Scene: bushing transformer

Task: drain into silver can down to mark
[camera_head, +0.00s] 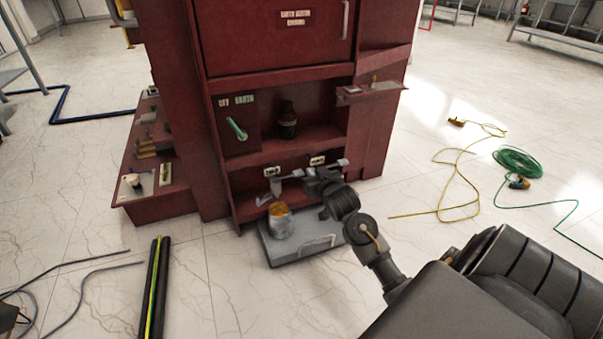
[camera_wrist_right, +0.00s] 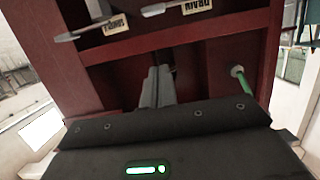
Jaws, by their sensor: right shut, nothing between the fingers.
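The silver can (camera_head: 281,222), with an orange-amber top, stands on a grey slab (camera_head: 330,253) with a handle at the foot of the red cabinet. My right gripper (camera_head: 308,178) is beside the levers, above and right of the can. Its fingers (camera_wrist_right: 160,85) are shut and empty. No level mark is readable. My left gripper is out of view.
A side shelf (camera_head: 371,92) juts out at right. Cables lie on the floor at both sides, with a black-and-yellow bar (camera_head: 156,290) at front left.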

